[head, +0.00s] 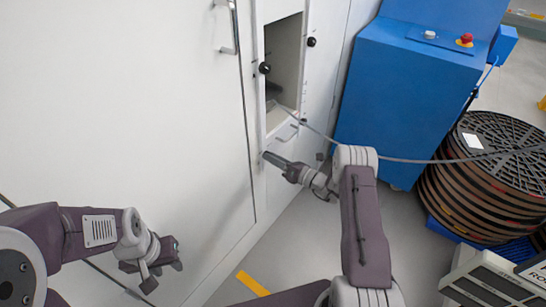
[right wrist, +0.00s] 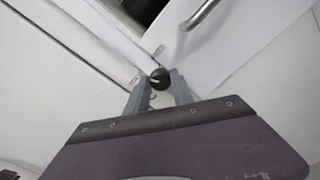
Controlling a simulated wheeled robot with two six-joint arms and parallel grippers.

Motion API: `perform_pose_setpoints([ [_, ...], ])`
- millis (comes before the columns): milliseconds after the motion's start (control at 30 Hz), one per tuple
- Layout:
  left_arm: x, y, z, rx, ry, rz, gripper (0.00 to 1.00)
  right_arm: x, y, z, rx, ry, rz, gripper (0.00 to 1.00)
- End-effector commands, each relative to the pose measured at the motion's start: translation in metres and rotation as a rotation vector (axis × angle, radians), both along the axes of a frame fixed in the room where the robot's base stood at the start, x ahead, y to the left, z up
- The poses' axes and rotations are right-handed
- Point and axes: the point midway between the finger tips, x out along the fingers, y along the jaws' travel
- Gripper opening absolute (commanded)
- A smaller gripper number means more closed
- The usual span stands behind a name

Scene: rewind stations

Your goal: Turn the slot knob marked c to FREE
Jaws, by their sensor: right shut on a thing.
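A round black knob (right wrist: 160,78) with a pale mark sits on the white panel. It lies between the fingertips of my right gripper (right wrist: 158,84), which is shut on it. No letter or FREE label can be read beside it. In the head view my right gripper (head: 268,157) reaches the panel below the opening, and the knob is hidden there. Two other black knobs, an upper left one (head: 264,68) and an upper right one (head: 311,42), flank the opening. My left gripper (head: 164,274) is low at the left, empty, with its fingers apart.
A white cabinet (head: 120,110) with a door handle (head: 228,30) fills the left. A small handle (head: 287,131) sits below the opening. A grey cable (head: 400,160) runs from the opening toward stacked reels (head: 480,190) on the right. A blue machine (head: 405,90) stands behind.

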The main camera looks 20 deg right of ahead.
Motion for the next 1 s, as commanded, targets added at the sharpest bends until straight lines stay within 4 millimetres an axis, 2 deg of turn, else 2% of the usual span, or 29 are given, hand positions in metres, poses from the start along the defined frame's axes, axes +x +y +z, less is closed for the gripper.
perform_pose_setpoints([
  [400,0.0,0.0,0.014,0.0,0.0,0.0,0.36,0.0,0.0,0.0,0.311,0.245,0.0,0.0],
  [1000,0.0,0.0,0.024,0.0,0.0,0.0,0.36,0.0,-0.001,-0.002,0.737,0.578,0.0,0.0],
])
